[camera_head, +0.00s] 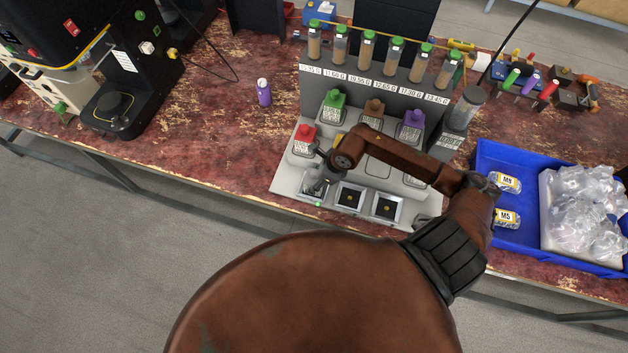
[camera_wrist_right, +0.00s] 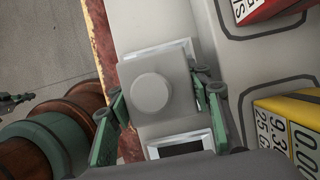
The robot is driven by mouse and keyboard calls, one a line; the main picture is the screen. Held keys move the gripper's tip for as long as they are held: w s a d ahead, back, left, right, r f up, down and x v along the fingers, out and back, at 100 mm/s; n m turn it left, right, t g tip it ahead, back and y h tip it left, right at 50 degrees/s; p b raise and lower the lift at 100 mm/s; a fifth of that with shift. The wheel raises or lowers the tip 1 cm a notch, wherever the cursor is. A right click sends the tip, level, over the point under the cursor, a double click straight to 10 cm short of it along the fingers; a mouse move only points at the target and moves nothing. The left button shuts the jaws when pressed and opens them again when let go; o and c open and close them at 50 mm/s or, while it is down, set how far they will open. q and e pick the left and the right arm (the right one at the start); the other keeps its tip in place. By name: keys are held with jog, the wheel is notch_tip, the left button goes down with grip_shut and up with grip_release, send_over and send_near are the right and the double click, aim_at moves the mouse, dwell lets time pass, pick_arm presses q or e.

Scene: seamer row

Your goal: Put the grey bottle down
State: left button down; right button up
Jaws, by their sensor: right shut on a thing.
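My right gripper (camera_head: 316,176) is shut on the grey bottle (camera_head: 314,189) at the front left of the grey dosing station (camera_head: 285,183). In the right wrist view the bottle (camera_wrist_right: 132,78) shows from above, with square shoulders and a round cap. The green fingers of the right gripper (camera_wrist_right: 158,97) close on it from both sides. It is over the leftmost framed pad (camera_wrist_right: 180,47), whose rim shows partly behind it. I cannot tell whether its base touches the pad. A small dark and green shape, seemingly my left gripper (camera_wrist_right: 14,99), shows at the far left, too small to read.
A red bottle (camera_head: 303,140) stands just behind; green (camera_head: 332,106), brown (camera_head: 373,111) and purple (camera_head: 411,124) ones stand further back. A yellow one (camera_wrist_right: 290,125) is near the gripper. Two black-centred pads (camera_head: 350,197) (camera_head: 387,208) are empty. A blue tray (camera_head: 518,246) is right.

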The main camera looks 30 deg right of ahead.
jog(key=shift+f, duration=0.1)
jog(key=o, duration=1)
jog(key=v, duration=1.2)
jog(key=shift+p, duration=0.35)
